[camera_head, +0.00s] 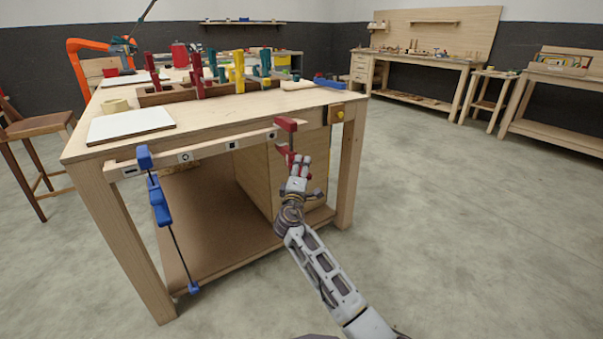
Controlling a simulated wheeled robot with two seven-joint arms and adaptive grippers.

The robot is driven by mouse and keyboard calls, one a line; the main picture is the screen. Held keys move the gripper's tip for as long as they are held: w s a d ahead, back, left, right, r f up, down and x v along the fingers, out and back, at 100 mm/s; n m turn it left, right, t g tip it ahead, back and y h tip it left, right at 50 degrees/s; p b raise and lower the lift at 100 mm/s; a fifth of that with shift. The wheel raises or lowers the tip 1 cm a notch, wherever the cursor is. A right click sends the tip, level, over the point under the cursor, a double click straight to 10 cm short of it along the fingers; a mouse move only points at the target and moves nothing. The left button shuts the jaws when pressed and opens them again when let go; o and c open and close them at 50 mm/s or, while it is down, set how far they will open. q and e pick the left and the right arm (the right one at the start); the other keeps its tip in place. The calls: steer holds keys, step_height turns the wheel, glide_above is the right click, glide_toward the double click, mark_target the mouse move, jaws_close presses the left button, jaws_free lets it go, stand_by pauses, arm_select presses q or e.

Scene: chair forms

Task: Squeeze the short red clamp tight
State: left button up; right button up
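The short red clamp (286,125) hangs on the front rail of the workbench (230,118), toward its right end. Its red upper jaw is at the rail, and red lower parts show just beneath. My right gripper (299,163) is right below and slightly right of the clamp, with its fingers pointing up at the clamp's lower part. The fingers overlap the clamp in the picture, so I cannot tell whether they touch or hold it. My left gripper is not in view.
A long blue clamp (158,200) hangs at the rail's left. A white board (130,126) lies on the bench top, with several coloured clamps behind it. A wooden panel and lower shelf (205,240) are under the bench. Floor at right is clear.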

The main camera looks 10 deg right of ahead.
steer(key=shift+w, duration=0.2)
stand_by(0.5)
steer(key=shift+w+d+b, duration=0.1)
steer(key=shift+w+b, duration=0.25)
steer(key=shift+b, duration=0.05)
steer(key=shift+w, duration=0.25)
jaws_close()
stand_by(0.4)
steer(key=shift+f, duration=0.1)
steer(key=shift+s, duration=0.45)
steer(key=shift+s+f, duration=0.1)
steer(key=shift+s, duration=0.25)
steer(key=shift+s, duration=0.15)
